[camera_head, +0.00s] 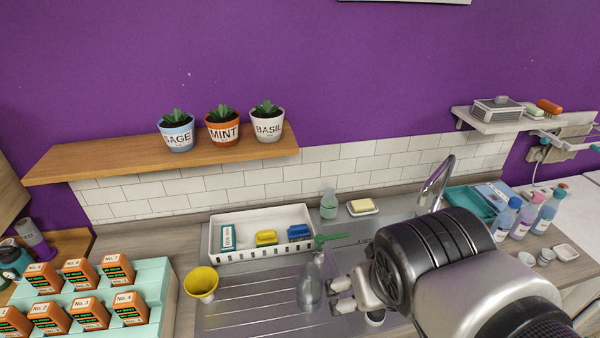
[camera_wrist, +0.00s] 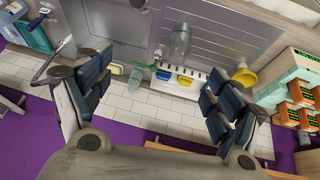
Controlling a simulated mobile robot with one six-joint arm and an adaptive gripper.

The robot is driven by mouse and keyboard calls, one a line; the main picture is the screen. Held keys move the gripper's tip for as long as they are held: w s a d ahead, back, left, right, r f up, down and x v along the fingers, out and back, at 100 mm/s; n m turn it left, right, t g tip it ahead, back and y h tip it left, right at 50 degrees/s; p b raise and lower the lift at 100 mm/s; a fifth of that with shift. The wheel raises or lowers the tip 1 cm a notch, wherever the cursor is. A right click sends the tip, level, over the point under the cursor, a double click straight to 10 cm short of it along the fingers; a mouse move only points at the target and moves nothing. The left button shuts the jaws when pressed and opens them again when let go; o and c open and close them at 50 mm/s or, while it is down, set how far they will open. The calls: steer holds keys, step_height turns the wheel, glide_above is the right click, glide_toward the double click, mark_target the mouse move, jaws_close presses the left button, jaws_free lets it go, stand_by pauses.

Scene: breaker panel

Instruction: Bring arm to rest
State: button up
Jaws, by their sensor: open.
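My gripper (camera_head: 342,294) is in front of the sink counter in the head view, at the end of my arm, which comes in from the lower right. In the wrist view my gripper (camera_wrist: 155,66) has its two dark padded fingers spread wide, with nothing held between them. A clear spray bottle with a green top (camera_head: 310,284) stands on the drainboard just left of the fingertips in the head view. It also shows beyond the fingers in the wrist view (camera_wrist: 180,42). The gap between bottle and fingers is hard to judge.
A white tray (camera_head: 215,246) with sponges and a yellow cup (camera_head: 201,283) are on the left. A tap (camera_head: 437,182) and several bottles (camera_head: 520,217) are on the right. A wooden shelf (camera_head: 100,163) bears three plant pots. Orange boxes sit on a mint stand (camera_head: 152,275).

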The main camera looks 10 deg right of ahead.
steer(key=shift+g+y, duration=0.3)
steer(key=shift+y, duration=0.4)
steer(key=s+a, duration=0.1)
steer(key=s, duration=0.1)
steer(key=s+a, duration=0.2)
steer(key=shift+a+r, duration=0.15)
steer(key=shift+a, duration=0.15)
step_height(320, 180, down, 13)
steer(key=b, duration=1.3)
